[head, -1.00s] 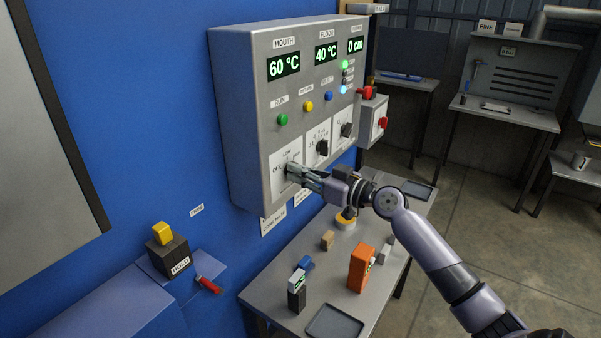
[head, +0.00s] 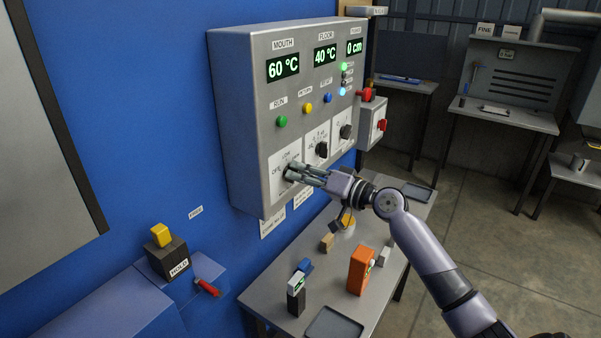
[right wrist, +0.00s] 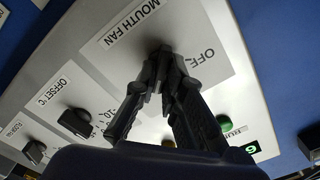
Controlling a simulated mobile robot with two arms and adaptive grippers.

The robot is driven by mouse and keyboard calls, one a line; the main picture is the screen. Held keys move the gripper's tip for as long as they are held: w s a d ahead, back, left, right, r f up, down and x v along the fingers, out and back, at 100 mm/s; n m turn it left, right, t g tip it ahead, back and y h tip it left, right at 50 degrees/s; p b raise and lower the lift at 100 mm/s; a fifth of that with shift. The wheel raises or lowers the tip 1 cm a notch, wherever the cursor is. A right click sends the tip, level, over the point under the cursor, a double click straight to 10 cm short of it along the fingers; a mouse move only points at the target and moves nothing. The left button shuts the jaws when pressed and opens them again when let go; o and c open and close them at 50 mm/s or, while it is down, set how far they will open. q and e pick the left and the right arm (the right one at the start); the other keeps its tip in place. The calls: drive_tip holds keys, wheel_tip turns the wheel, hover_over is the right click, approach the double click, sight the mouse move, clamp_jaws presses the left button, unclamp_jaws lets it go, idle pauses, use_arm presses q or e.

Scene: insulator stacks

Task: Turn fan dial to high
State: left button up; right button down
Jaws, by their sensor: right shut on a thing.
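The mouth fan dial sits on the lower left of the grey control box (head: 239,120), on a white plate (head: 284,157) marked OFF and LOW in the head view. My right gripper (head: 291,173) is at this dial, shut on it. In the right wrist view the gripper (right wrist: 163,62) reaches to the plate (right wrist: 205,58) with MOUTH FAN and OFF on it. The fingers hide most of the dial, so its pointer setting cannot be read. My left gripper is not in view.
Two more black dials, the middle one (head: 321,149) and the right one (head: 346,131), sit close to my gripper. Green (head: 282,121), yellow (head: 308,107) and blue (head: 328,98) buttons are above. A table (head: 268,297) with small objects stands below.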

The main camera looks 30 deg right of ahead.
drive_tip(key=shift+m, duration=1.1)
drive_tip(key=c, duration=1.8)
unclamp_jaws()
drive_tip(key=shift+o, duration=0.6)
drive_tip(key=shift+w, duration=0.1)
drive_tip(key=shift+d, duration=0.1)
drive_tip(key=v, duration=1.2)
drive_tip(key=shift+f, duration=0.1)
